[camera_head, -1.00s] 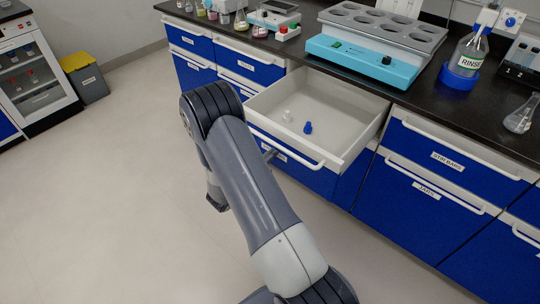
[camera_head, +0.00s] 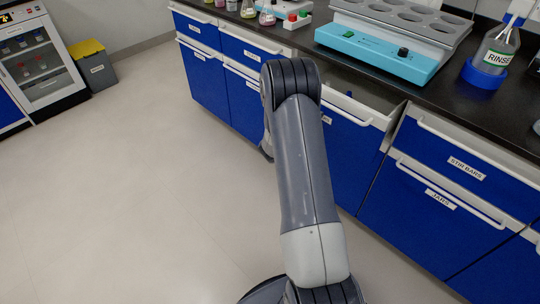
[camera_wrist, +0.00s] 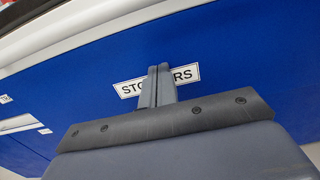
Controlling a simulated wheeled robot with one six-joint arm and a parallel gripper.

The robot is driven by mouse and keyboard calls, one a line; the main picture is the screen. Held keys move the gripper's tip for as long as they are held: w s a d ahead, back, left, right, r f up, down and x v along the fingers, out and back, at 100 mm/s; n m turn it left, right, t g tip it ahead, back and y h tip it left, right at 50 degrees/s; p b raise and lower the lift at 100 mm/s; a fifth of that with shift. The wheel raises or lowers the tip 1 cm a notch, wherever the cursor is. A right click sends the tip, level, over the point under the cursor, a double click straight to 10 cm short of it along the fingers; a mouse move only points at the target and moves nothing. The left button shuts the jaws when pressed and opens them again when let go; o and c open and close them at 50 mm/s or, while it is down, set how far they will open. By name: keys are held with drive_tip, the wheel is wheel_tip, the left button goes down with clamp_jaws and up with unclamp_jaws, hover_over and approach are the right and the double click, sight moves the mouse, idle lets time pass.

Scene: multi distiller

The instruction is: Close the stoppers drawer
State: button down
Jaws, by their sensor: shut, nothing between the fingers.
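The stoppers drawer (camera_head: 345,160) shows its blue front and white handle just right of my arm in the head view. In the head view my arm hides the gripper.
The counter holds a turquoise device (camera_head: 375,50) and a rinse bottle (camera_head: 495,50). The floor (camera_head: 130,180) to the left is clear.

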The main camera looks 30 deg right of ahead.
drive_tip(key=b+x, duration=0.3)
drive_tip(key=x, duration=0.9)
drive_tip(key=shift+f+b, duration=0.15)
drive_tip(key=shift+b, duration=0.15)
drive_tip(key=shift+d, duration=0.25)
drive_tip(key=shift+w+d+r, duration=0.15)
drive_tip(key=shift+r, duration=0.15)
drive_tip(key=shift+r, duration=0.1)
